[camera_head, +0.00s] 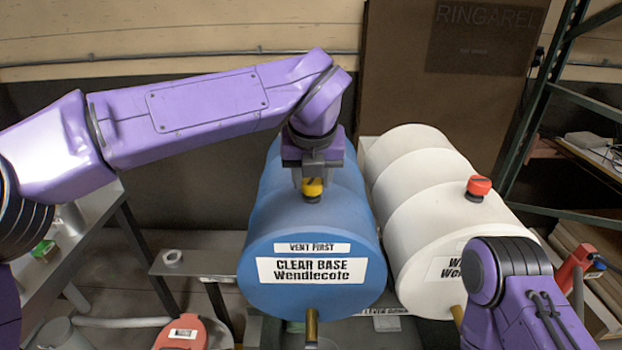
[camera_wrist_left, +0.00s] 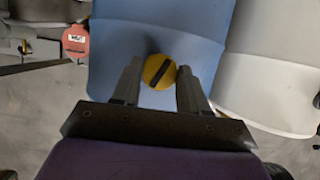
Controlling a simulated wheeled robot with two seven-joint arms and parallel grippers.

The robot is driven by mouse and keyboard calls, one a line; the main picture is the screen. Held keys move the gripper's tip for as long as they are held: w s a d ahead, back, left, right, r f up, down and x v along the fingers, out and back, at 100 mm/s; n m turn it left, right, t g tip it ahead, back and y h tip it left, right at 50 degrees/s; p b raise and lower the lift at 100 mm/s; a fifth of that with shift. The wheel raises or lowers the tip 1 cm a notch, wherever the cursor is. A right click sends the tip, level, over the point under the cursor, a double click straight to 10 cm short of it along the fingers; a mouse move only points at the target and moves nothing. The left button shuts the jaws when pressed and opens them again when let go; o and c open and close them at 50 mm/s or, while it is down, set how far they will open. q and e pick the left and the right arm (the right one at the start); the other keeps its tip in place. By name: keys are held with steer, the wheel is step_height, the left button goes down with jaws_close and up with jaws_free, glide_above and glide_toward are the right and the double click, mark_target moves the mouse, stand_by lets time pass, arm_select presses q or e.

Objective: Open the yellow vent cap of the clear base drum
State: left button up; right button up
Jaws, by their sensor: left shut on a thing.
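The clear base drum (camera_head: 262,225) is blue and lies on its side, with its labelled end facing me. Its yellow vent cap (camera_head: 312,192) sits on top near that end. My left gripper (camera_head: 313,180) comes down from above and is shut on the cap. In the left wrist view the cap (camera_wrist_left: 159,72) is round with a dark bar across its face, between the two fingers of the gripper (camera_wrist_left: 157,85). Part of the drum's top is hidden by my left arm. My right arm shows at the lower right, but its gripper is not in view.
A white drum (camera_head: 420,215) with a red cap (camera_head: 478,187) lies close on the right. A brass spout (camera_head: 312,325) sticks out low on the blue drum. A red container (camera_head: 180,332) stands at the lower left. A green metal rack (camera_head: 545,100) rises at the right.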

arm_select(q)
steer(key=shift+d+f+n+g+y, duration=0.15)
steer(key=shift+n+y, duration=0.3)
steer(key=shift+n, duration=0.6)
steer(key=shift+d+f+n+g+y, duration=0.15)
steer(key=shift+n+y, duration=0.3)
steer(key=shift+n, duration=0.6)
steer(key=shift+a, duration=0.1)
steer(key=o, duration=0.9)
steer(key=shift+o, duration=0.7)
steer(key=shift+w, duration=0.1)
steer(key=v, duration=1)
steer(key=shift+r, duration=0.3)
